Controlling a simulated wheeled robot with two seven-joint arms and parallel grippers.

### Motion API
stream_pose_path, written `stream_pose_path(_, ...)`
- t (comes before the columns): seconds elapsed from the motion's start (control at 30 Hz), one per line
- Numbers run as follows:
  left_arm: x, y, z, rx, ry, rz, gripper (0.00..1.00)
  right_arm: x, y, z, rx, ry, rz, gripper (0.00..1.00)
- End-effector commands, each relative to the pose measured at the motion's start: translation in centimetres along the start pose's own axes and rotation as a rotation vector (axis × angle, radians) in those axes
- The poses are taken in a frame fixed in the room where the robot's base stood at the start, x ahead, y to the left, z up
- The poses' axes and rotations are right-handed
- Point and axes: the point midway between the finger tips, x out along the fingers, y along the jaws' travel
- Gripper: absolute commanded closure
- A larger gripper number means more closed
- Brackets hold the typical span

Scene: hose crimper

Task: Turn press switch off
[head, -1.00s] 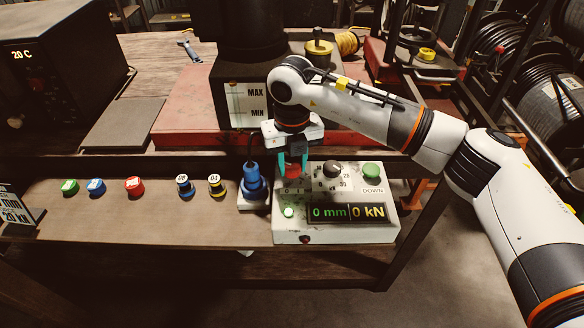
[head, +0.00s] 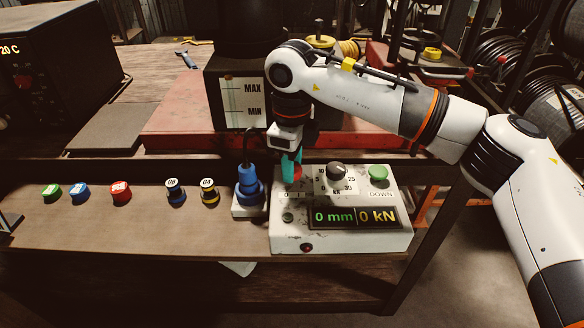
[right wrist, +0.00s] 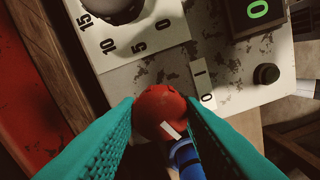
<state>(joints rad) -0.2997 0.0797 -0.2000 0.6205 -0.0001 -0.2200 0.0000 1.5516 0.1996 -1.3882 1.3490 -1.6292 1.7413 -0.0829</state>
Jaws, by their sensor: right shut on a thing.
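The press control box (head: 340,236) is white and worn, and its display reads 0 mm and 0 kN. A white mark shows on the knob. The round lamp (head: 288,217) left of the display looks dark. My left gripper is not in view.
A black dial (head: 336,171) and green DOWN button (head: 378,173) stand right of the knob. A blue plug (head: 249,184) in a white socket stands close on the left. Several coloured caps line the shelf (head: 110,225) further left.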

Motion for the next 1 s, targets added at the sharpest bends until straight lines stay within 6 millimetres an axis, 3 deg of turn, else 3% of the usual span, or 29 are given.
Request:
stream_pose_path(0.4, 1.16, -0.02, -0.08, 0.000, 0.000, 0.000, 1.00, 0.00, 0.03, -0.06, -0.278, 0.002, 0.002, 0.89)
stream_pose_path(1.0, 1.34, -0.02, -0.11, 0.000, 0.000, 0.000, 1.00, -0.06, -0.01, -0.06, -0.363, 0.002, 0.001, 0.89)
